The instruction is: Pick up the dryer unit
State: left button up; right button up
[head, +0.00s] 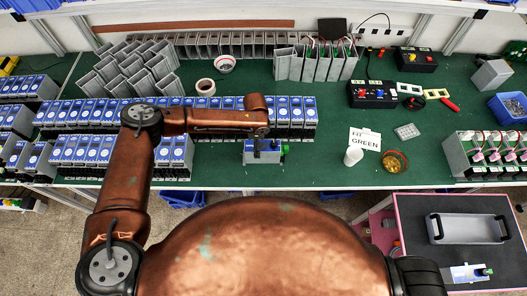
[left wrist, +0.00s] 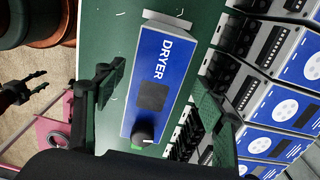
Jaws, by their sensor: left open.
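The dryer unit (head: 262,156) lies near the front edge of the green bench in the head view. In the left wrist view the dryer unit (left wrist: 157,75) shows a blue face with white DRYER lettering, a dark square and a dark round knob at one end. My left gripper (head: 266,143) is right above it and hides part of it. In the left wrist view my left gripper (left wrist: 156,84) is open, with one finger on each side of the unit and gaps visible. Dark prongs, seemingly my right gripper (left wrist: 32,85), show at the left edge; their opening is unclear.
Rows of blue-faced units (head: 90,115) stand to the left and behind, close to one finger. A GREEN sign (head: 365,139), a white cup (head: 353,156) and an amber dish (head: 395,161) are to the right. A grey tray (head: 467,229) sits on the pink-edged cart.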

pick_arm(q)
jog(key=shift+s+a+f+p, duration=0.1)
jog(key=shift+f+p, duration=0.3)
jog(key=shift+f, duration=1.3)
jog(key=shift+s+a+f+p, duration=0.1)
jog(key=shift+f+p, duration=0.25)
jog(key=shift+f, duration=1.35)
pick_arm(e)
jog(key=shift+d+r, duration=0.35)
jog(key=shift+r, duration=0.55)
pick_arm(q)
jog(key=shift+c, duration=0.2)
jog(key=c, duration=1.7)
pick_arm(e)
jog(key=shift+a, duration=0.3)
pick_arm(q)
jog(key=shift+r, duration=0.1)
jog(key=shift+r, duration=0.5)
jog(key=s+r+b, duration=0.2)
jog(key=s+r, duration=1)
jog(key=s, duration=0.2)
jog(key=shift+d, duration=0.4)
pick_arm(e)
notch_tip(320, 180, down, 2)
jog(key=shift+f, duration=0.25)
